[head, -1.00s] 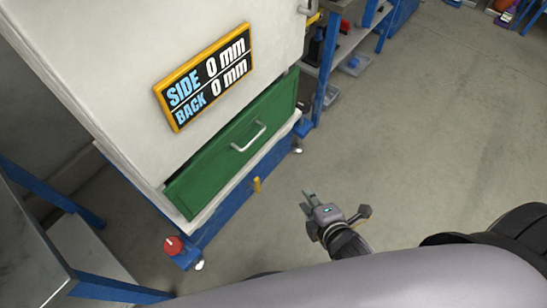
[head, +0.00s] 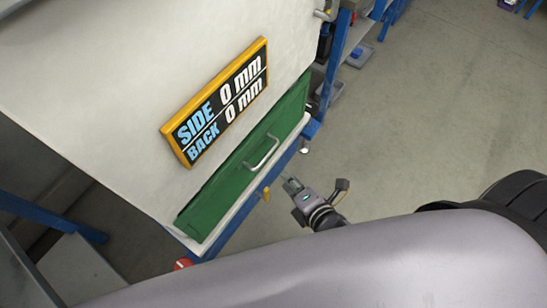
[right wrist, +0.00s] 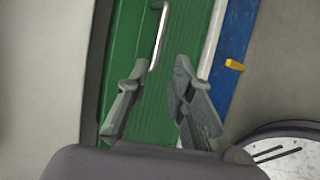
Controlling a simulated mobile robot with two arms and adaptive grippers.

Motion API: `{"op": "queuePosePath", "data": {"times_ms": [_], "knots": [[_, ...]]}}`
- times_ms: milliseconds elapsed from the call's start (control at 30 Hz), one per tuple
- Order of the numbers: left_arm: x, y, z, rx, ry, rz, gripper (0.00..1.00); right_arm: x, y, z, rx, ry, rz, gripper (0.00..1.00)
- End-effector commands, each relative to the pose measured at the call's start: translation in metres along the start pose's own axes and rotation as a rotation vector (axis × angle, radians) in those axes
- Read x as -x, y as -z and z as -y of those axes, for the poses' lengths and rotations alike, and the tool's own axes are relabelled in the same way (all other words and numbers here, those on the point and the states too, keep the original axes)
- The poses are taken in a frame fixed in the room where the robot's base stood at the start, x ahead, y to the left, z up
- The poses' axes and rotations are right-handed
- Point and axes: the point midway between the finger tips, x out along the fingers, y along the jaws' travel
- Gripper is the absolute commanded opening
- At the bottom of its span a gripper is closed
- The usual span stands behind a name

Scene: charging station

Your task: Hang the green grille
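The green grille (head: 227,200) is a green panel with a light metal handle (head: 263,152). It sits low on the front of the white cabinet, below the sign. In the right wrist view the green grille (right wrist: 150,101) and its handle (right wrist: 158,36) lie beyond my fingers. My right gripper (head: 291,186) is in front of the grille, to the right of the handle in the head view. In the right wrist view my right gripper (right wrist: 153,89) is open with nothing between its fingers, and the handle is apart from them. My left gripper is not in view.
The white cabinet (head: 110,95) bears a sign (head: 216,101) reading SIDE 0 mm, BACK 0 mm. A yellow tab (head: 266,194) sits on its blue base. A metal bench (head: 18,272) stands at left. Blue shelving (head: 340,50) stands behind at right.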

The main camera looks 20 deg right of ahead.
Motion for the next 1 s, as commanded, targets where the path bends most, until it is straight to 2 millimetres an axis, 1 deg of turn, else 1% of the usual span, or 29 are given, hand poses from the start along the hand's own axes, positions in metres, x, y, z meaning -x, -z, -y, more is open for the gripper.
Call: {"op": "queuePosePath", "data": {"times_ms": [33, 100, 600, 700, 800, 1000], "knots": [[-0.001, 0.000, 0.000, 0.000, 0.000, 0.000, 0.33, -0.010, 0.000, -0.001, 0.000, -0.003, 0.001, 0.21], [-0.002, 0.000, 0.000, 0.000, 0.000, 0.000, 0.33, -0.024, 0.000, -0.001, -0.002, -0.003, 0.001, 0.21], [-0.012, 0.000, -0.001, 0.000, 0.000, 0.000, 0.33, -0.122, 0.000, 0.000, -0.002, -0.001, 0.001, 0.21], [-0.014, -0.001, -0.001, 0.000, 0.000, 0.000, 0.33, -0.137, 0.000, -0.001, -0.004, -0.001, 0.001, 0.21], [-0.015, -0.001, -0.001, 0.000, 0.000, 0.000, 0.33, -0.147, 0.000, 0.000, -0.002, -0.001, 0.001, 0.21], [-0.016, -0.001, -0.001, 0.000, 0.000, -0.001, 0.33, -0.156, 0.000, -0.001, -0.003, 0.000, 0.000, 0.21]]}}
